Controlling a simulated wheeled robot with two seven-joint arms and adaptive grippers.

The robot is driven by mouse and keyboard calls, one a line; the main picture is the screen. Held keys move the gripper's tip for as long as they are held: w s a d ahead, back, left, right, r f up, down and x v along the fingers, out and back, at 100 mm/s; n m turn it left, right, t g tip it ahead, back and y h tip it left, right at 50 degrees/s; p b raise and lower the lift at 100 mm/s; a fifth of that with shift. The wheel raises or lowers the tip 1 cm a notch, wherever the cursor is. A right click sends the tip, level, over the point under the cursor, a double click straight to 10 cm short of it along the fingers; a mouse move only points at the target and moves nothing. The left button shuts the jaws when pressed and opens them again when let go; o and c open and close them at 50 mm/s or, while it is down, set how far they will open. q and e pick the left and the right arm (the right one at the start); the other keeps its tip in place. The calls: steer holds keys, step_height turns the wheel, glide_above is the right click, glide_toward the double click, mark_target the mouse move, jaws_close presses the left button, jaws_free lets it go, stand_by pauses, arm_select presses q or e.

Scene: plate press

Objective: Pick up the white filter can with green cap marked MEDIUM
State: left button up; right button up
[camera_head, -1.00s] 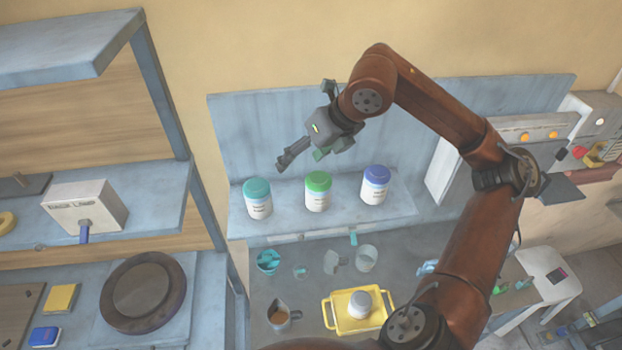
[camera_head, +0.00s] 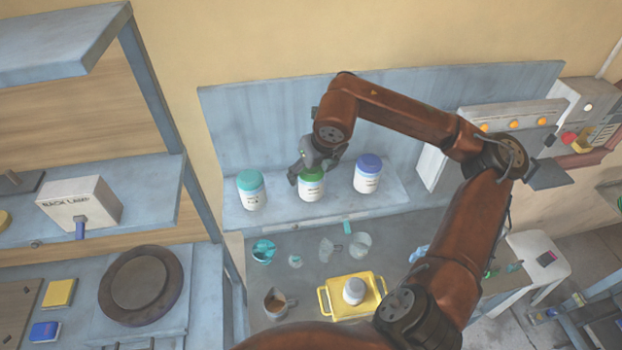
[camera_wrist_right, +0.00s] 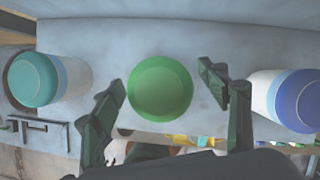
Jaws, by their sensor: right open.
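The white filter can with green cap (camera_head: 311,188) stands upright on the blue-grey shelf, between two other cans. Its label is too small to read. In the right wrist view its green cap (camera_wrist_right: 160,88) shows from above, between the two fingers. My right gripper (camera_head: 310,174) is at the can's top in the head view. In the right wrist view the right gripper (camera_wrist_right: 165,95) is open, one finger on each side of the cap, with a visible gap on both sides. My left gripper is not in view.
A teal-capped can (camera_head: 251,190) stands to the left and a blue-capped can (camera_head: 367,174) to the right on the same shelf (camera_head: 285,213). Below are a yellow tray (camera_head: 328,304) with a small white jar (camera_head: 354,291), a pitcher (camera_head: 277,302) and several cups.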

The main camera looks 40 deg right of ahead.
steer(key=c, duration=1.5)
